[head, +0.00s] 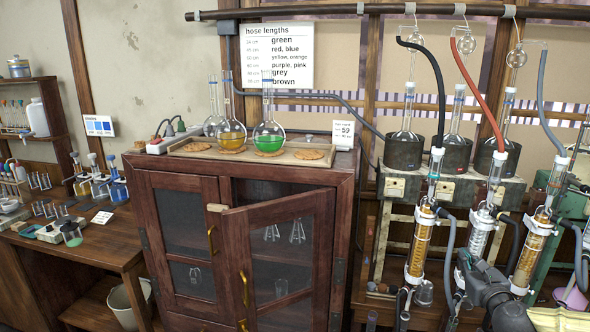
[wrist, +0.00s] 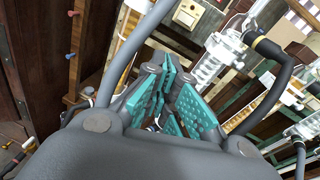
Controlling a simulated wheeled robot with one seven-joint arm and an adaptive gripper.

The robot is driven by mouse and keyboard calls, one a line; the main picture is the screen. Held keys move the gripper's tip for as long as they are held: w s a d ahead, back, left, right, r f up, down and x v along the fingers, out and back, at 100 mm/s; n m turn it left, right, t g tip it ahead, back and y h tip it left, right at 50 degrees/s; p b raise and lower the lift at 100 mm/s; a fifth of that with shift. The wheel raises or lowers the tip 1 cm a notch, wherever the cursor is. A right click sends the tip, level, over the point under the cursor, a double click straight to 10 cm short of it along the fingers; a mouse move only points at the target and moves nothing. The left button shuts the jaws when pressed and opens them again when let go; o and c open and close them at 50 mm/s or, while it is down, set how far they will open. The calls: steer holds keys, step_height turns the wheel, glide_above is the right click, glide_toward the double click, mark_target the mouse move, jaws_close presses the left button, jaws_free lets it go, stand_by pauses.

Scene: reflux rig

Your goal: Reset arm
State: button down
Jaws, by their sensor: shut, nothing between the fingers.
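My gripper (head: 466,262) is at the lower right in the head view, low in front of the reflux rig's condensers. In the wrist view its teal-padded fingers (wrist: 168,70) are shut with nothing between them. A clear condenser (head: 478,235) stands right by the gripper, and an amber-filled one (head: 421,240) is to its left. Another amber-filled condenser (head: 531,250) is to its right. In the wrist view a clear condenser (wrist: 222,55) with a dark hose lies right of the fingers; whether they touch is unclear.
Black, red and blue-grey hoses (head: 480,85) hang from the top rail. Flasks sit in dark heating mantles (head: 404,152) above the condensers. A wooden cabinet (head: 160,230) with one door ajar (head: 280,262) stands left, flasks on top. A cluttered bench (head: 110,243) is further left.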

steer(key=s+a+f+n+g+y, duration=0.2)
steer(key=s+a+f+n+g, duration=0.3)
steer(key=a+f+n, duration=0.65)
steer(key=s+a+f+n+g+y, duration=0.25)
steer(key=s+a+f+n, duration=0.45)
steer(key=f, duration=0.8)
steer(key=s+a+f+n+g+h, duration=0.1)
steer(key=s+f+n+g, duration=0.2)
steer(key=s, duration=0.7)
steer(key=s+a+f+n+g+h, duration=0.1)
steer(key=s+f+n+g, duration=0.2)
steer(key=s+f+n, duration=0.4)
steer(key=s+a+f+n+g+h, duration=0.1)
steer(key=s+f+n, duration=0.4)
steer(key=s, duration=0.8)
steer(key=shift+s+a+f+n+g+b, duration=0.35)
steer(key=shift+a+n+g, duration=0.2)
steer(key=shift+g, duration=0.7)
